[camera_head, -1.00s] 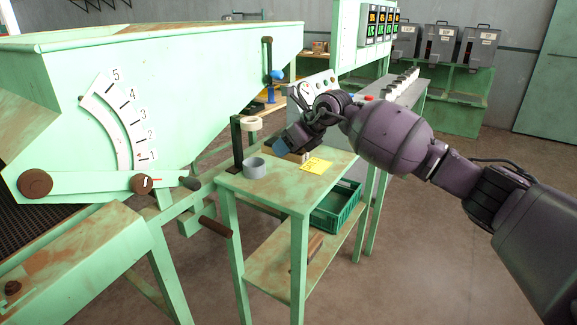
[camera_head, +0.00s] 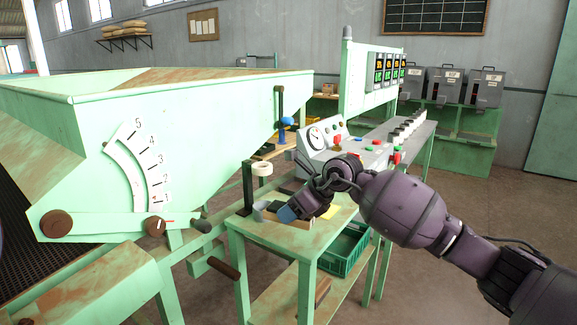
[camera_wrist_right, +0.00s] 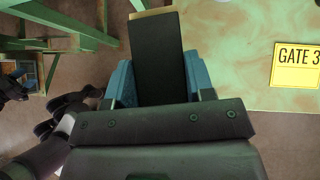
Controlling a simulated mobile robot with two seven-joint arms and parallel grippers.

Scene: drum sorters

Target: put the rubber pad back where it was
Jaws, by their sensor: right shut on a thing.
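A dark, flat rectangular pad (camera_wrist_right: 157,60) with a tan far edge, which I take for the rubber pad, is between the blue fingers of my right gripper (camera_wrist_right: 158,82). In the head view the right gripper (camera_head: 288,213) is low at the small green table (camera_head: 318,235), beside the grey ring (camera_head: 260,211). The dark pad (camera_head: 276,206) shows just left of the fingertips. I cannot tell whether it touches the tabletop. My left gripper is not in view.
A yellow card (camera_head: 330,211) reading GATE 3 lies on the table, right of the gripper. A post holds a pale tape roll (camera_head: 262,169) behind the ring. A control panel (camera_head: 322,136) stands behind. The green sorter (camera_head: 180,130) fills the left.

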